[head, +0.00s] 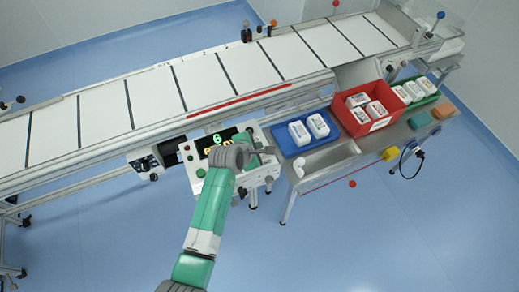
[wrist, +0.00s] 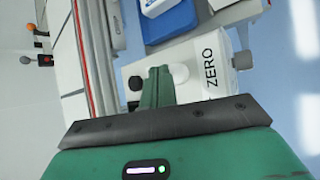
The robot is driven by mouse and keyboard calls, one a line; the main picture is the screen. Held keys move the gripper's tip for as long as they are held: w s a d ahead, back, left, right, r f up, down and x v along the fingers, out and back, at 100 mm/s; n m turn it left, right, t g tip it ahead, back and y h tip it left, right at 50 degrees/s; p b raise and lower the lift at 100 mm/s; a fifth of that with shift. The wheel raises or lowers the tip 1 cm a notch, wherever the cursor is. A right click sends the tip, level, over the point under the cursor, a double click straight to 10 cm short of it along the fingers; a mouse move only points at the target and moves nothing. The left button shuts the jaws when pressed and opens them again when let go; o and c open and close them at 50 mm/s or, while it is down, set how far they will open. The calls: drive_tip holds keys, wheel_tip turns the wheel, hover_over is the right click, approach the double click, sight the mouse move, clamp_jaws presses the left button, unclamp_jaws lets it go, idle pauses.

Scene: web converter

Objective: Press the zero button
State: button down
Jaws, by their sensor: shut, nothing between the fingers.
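The control panel (head: 190,160) is a pale box beside the conveyor, with a lit display (head: 216,138) showing a green digit. My gripper (head: 270,150) reaches over the right side of this panel and covers part of it. In the wrist view, my gripper (wrist: 158,75) shows green fingers, shut and empty. The fingertips are beside a pale round button (wrist: 180,73), next to the printed word ZERO (wrist: 209,68). The fingers overlap part of the button's edge. I cannot tell whether they touch it.
A blue tray (head: 325,148) with white packs, a red bin (head: 342,119) and a green tray (head: 431,96) stand on a bench right of the panel. The conveyor (head: 155,97) runs behind. A dark round knob (wrist: 135,83) lies left of the fingers in the wrist view.

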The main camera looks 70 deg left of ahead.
drive_tip(key=shift+f, duration=0.15)
drive_tip(key=shift+f, duration=0.25)
drive_tip(key=shift+f+b, duration=0.35)
drive_tip(key=shift+f, duration=0.3)
idle(0.8)
drive_tip(key=shift+r, duration=0.1)
drive_tip(key=shift+r+p, duration=0.95)
drive_tip(key=shift+p, duration=0.25)
wheel_tip(320, 180, up, 5)
drive_tip(key=p, duration=0.5)
drive_tip(key=shift+r, duration=0.1)
